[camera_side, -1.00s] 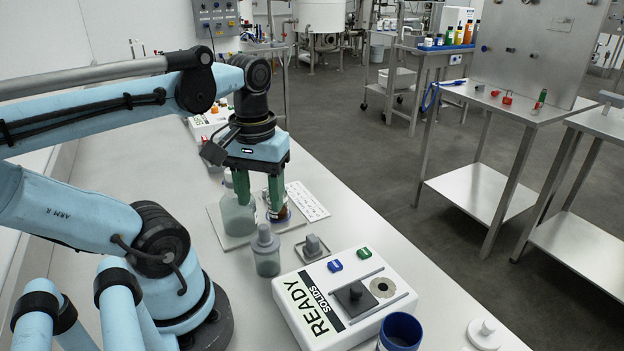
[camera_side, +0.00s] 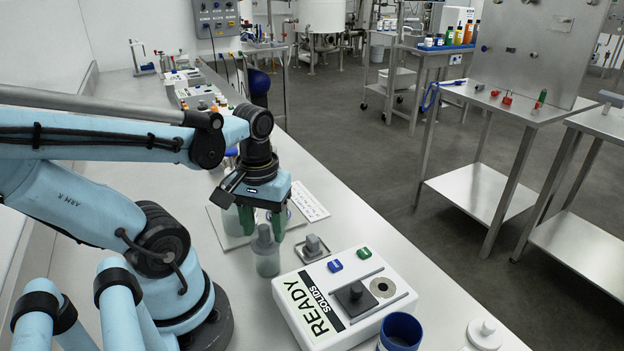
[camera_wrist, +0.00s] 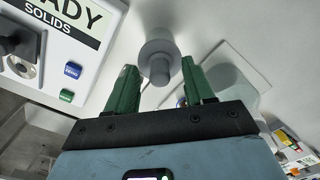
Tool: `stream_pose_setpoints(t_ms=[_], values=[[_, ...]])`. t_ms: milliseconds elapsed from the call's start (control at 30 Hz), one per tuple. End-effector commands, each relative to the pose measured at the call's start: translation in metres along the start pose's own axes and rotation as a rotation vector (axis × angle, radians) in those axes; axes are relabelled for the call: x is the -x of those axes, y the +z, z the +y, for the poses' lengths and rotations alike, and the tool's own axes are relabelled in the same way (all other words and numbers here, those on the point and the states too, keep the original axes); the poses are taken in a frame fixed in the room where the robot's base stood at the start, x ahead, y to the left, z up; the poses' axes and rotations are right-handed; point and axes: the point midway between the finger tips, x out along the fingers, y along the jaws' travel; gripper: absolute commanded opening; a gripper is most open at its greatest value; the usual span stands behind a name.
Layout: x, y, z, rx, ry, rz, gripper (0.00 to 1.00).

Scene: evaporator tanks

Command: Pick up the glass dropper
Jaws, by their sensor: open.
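The glass dropper seems to be the grey-topped piece (camera_side: 264,234) in a small translucent bottle (camera_side: 267,263) standing upright on the bench. In the wrist view its round grey top (camera_wrist: 158,50) shows ahead, between the fingertips in the picture. My gripper (camera_side: 262,228) points down with its green fingers apart, one on each side of the top in the side view. In the wrist view my gripper (camera_wrist: 160,72) is open with nothing held. I cannot tell whether a finger touches the top. The dropper's lower part is hard to make out inside the bottle.
A larger clear bottle (camera_wrist: 232,85) stands on a flat plate (camera_side: 228,238) behind. A blue cup (camera_side: 400,330) is at the front.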

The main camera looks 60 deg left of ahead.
Motion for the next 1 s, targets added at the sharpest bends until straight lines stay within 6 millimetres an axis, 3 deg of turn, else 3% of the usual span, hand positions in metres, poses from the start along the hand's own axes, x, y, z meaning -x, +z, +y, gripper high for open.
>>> stream_pose_setpoints(t_ms=[200, 567, 1000], values=[[-0.0002, 0.0, 0.0001, 0.0, 0.0, 0.0, 0.53], [0.0, 0.0001, 0.0, 0.0, 0.0, 0.0, 0.0], [0.0038, -0.0002, 0.0001, 0.0, 0.0, 0.0, 0.0]])
